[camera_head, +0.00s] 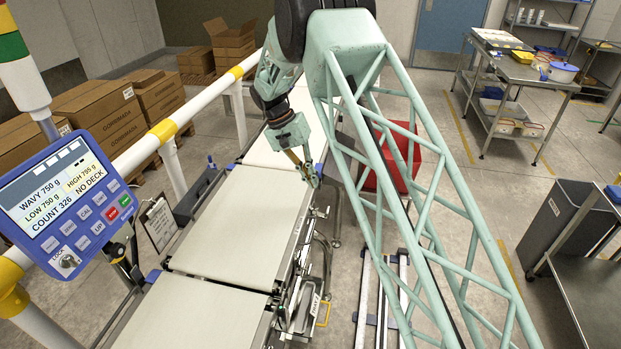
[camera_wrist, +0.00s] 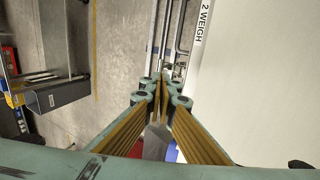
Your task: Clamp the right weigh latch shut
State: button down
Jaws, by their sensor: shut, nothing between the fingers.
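My gripper (camera_head: 314,182) is shut and empty, over the right edge of the middle belt section. In the wrist view its ribbed yellow fingers meet at the tips (camera_wrist: 163,85). The weigh deck (camera_head: 240,228) is a cream belt; in the wrist view a label on its edge reads "2 WEIGH" (camera_wrist: 202,22). Metal rods and fittings (camera_wrist: 171,45) run along that edge just past my fingertips. In the head view, small metal fittings (camera_head: 320,212) show below my gripper. I cannot tell which part is the right weigh latch or whether it is shut; my fingers partly cover this area.
A blue display (camera_head: 62,205) at left reads "NO DECK". A yellow handle (camera_head: 323,313) stands by the near belt (camera_head: 195,315). A red bin (camera_head: 390,165) stands behind my lattice column. Cartons (camera_head: 105,110) lie beyond the white rail.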

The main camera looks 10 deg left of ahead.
aim_at(327, 210)
jog(key=shift+x, duration=5.55)
jog(key=shift+f+b, duration=0.1)
jog(key=shift+b, duration=0.25)
